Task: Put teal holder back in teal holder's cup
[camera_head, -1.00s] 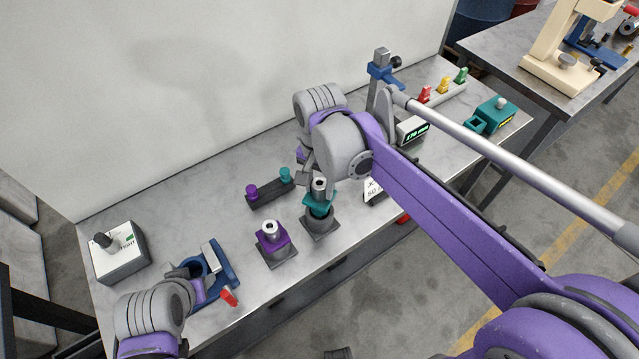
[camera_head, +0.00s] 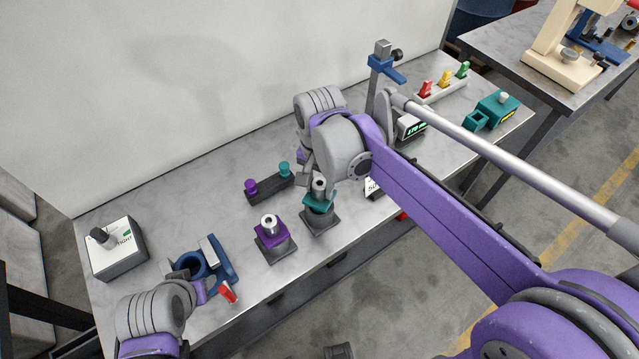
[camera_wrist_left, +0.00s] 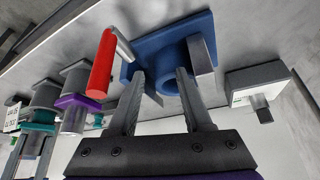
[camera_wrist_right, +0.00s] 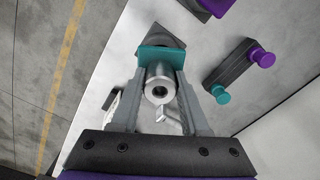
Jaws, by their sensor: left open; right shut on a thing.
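The teal holder (camera_head: 318,201), a teal square collar with a silver cylinder on top, is held by my right gripper (camera_head: 317,186). It sits upright at the mouth of its grey cup (camera_head: 319,220); I cannot tell whether it is fully seated. In the right wrist view the fingers of the gripper (camera_wrist_right: 161,80) flank the silver cylinder below the teal collar (camera_wrist_right: 162,57). My left gripper (camera_wrist_left: 161,78) is open and empty beside the blue fixture (camera_wrist_left: 172,47); its fingers show only partly in the head view.
The purple holder (camera_head: 272,233) stands in its own cup left of the teal one. A dark rack (camera_head: 268,189) with purple and teal knobs lies behind. A red handle (camera_head: 228,294) juts from the blue fixture's front. A switch box (camera_head: 119,250) stands far left.

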